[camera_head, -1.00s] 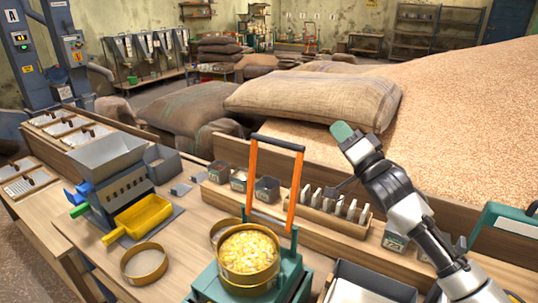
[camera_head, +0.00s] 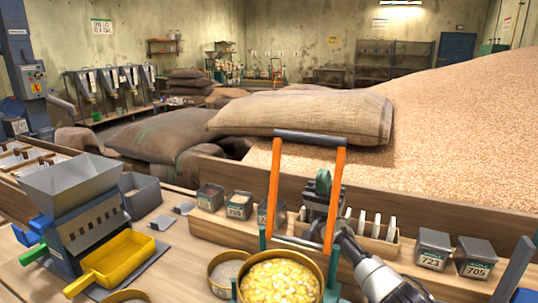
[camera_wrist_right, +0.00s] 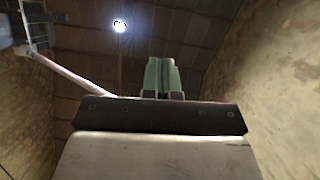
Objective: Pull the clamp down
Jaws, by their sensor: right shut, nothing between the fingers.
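The clamp (camera_head: 335,200) is an upright frame with two orange legs and a dark grey top bar. It stands raised at the back of a round sieve of yellow kernels (camera_head: 280,282). My right gripper (camera_head: 323,182) shows between the two orange legs, below the top bar, and appears to be behind the frame. Its green fingertips are shut with nothing between them. I cannot tell whether it touches the clamp. In the right wrist view the shut green fingers (camera_wrist_right: 163,77) point up at the ceiling. My left gripper is not in view.
A rack of white plates (camera_head: 377,226) and small labelled bins (camera_head: 432,250) stand close behind and right of the clamp. A grey hopper with a yellow scoop (camera_head: 118,257) is on the left. A sack (camera_head: 300,115) lies on the grain heap behind.

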